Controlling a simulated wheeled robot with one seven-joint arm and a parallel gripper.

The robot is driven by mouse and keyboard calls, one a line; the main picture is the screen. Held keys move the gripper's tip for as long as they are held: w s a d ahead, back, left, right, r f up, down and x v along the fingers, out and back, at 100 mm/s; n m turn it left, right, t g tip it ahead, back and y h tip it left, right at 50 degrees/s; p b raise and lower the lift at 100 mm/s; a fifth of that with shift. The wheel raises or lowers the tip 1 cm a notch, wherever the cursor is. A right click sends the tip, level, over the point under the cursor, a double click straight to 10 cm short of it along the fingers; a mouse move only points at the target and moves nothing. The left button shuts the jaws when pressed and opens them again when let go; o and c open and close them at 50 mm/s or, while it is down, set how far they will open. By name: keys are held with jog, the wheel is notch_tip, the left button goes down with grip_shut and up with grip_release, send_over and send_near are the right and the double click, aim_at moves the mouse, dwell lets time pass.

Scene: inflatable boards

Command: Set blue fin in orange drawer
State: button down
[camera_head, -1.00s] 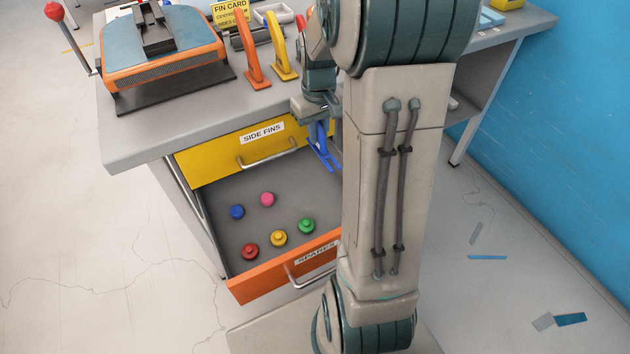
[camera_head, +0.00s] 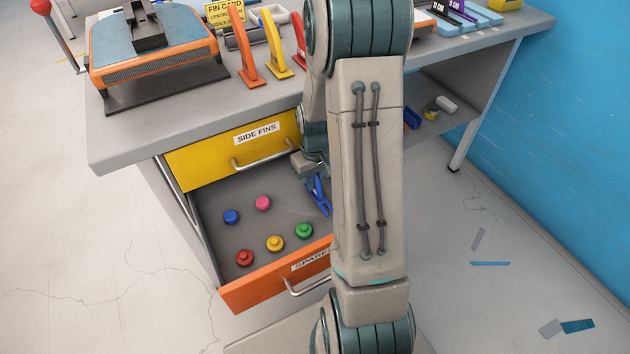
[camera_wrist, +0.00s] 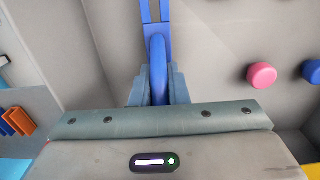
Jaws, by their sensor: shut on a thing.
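The blue fin (camera_head: 319,195) is in my gripper (camera_head: 312,178), over the right part of the open orange drawer (camera_head: 262,286) labelled SPARES. In the wrist view the blue fin (camera_wrist: 158,70) stands between the two fingers of my gripper (camera_wrist: 158,88), which are shut on it. The fin's far end reaches toward the drawer floor; I cannot tell whether it touches. My arm hides the drawer's right side.
Several coloured knobs, such as the pink one (camera_head: 263,203) and red one (camera_head: 244,257), lie in the drawer. The yellow SIDE FINS drawer (camera_head: 190,168) above is shut. Orange (camera_head: 246,50) and yellow (camera_head: 274,45) fins stand on the bench (camera_head: 120,140).

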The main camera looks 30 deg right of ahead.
jog(key=shift+f, duration=0.15)
jog(key=c, duration=1.4)
grip_release()
notch_tip(320, 180, up, 12)
jog(key=p, duration=0.3)
jog(key=shift+r, duration=0.2)
jog(key=s+a+r, duration=0.4)
jog(key=s+a, duration=0.1)
jog(key=s, duration=0.2)
jog(key=s+a+r+t, duration=0.1)
jog(key=s+a+r, duration=0.4)
jog(key=s, duration=0.3)
jog(key=shift+s+a+r+t, duration=0.25)
jog(key=shift+s+a+t, duration=0.05)
jog(key=shift+a, duration=0.45)
